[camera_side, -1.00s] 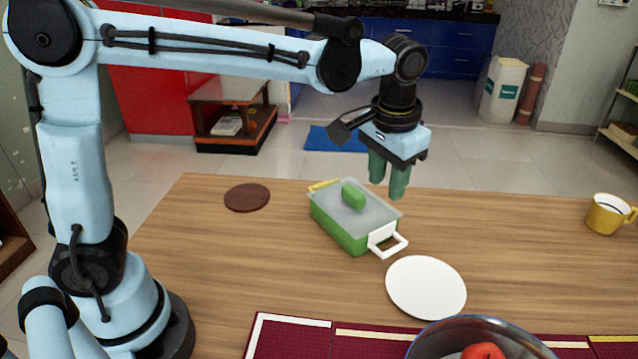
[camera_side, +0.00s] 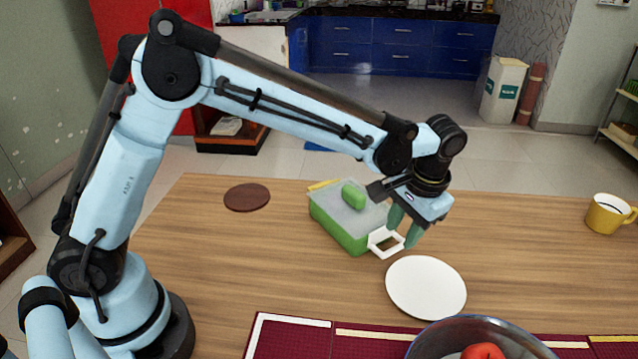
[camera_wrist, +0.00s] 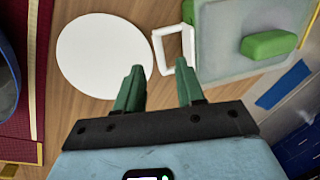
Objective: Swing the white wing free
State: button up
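The white wing (camera_side: 388,242) is a white loop-shaped flap on the near right end of a green box (camera_side: 345,231) with a grey translucent lid (camera_side: 362,215). It also shows in the wrist view (camera_wrist: 174,49), where its loop lies just beyond my fingertips. My gripper (camera_side: 405,227) has two green fingers, which are apart with nothing between them. In the side view they are low beside the wing. In the wrist view my gripper (camera_wrist: 157,75) has one finger near the wing's loop and one nearer the white plate. Whether a finger touches the wing I cannot tell.
A white round plate (camera_side: 426,287) lies close in front of the box. A yellow strip (camera_side: 323,185) shows at the box's far end. A brown disc (camera_side: 247,197) lies left, a yellow mug (camera_side: 607,214) far right. A metal bowl (camera_side: 470,335) stands at the front.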

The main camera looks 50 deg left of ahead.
aim_at(395, 248)
jog(key=shift+a+f, duration=0.2)
jog(key=shift+f, duration=0.8)
jog(key=shift+a+f, duration=0.2)
jog(key=shift+f, duration=0.8)
grip_shut()
